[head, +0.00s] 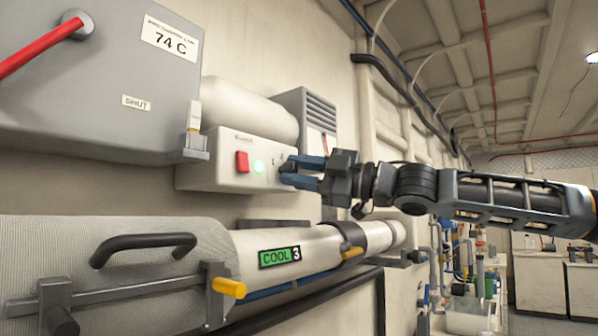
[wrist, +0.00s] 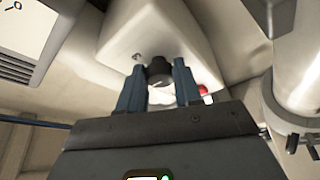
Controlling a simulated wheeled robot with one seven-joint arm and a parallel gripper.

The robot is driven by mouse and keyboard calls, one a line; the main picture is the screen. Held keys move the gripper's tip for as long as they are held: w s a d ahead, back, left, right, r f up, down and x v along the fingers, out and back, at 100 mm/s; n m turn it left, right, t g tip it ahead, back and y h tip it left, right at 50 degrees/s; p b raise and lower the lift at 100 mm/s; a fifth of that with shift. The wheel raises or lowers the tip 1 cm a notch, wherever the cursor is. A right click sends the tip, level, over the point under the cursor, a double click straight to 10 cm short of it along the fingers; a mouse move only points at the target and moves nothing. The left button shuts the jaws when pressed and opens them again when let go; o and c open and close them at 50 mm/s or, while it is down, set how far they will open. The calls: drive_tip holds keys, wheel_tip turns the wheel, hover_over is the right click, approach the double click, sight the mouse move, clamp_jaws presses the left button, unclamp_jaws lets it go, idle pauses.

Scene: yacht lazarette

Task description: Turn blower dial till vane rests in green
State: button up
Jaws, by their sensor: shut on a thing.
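A grey louvred vent housing (head: 318,108) stands right of the box. A narrow pale strip with a red part shows below its louvres, partly hidden by my gripper; I cannot make out a vane or a green zone.
A grey cabinet (head: 100,85) with a red lever (head: 38,50) and a "74 C" label is at upper left. Below the box runs a large pale duct (head: 330,245) marked "COOL 3", with a black handle (head: 140,242) and yellow knob (head: 229,287). Free room lies right.

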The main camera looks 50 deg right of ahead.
drive_tip(key=o, duration=1)
drive_tip(key=shift+o, duration=0.2)
drive_tip(key=shift+s, duration=0.1)
drive_tip(key=b+v, duration=0.2)
drive_tip(key=v, duration=0.5)
drive_tip(key=shift+s, duration=0.3)
drive_tip(key=shift+d, duration=0.1)
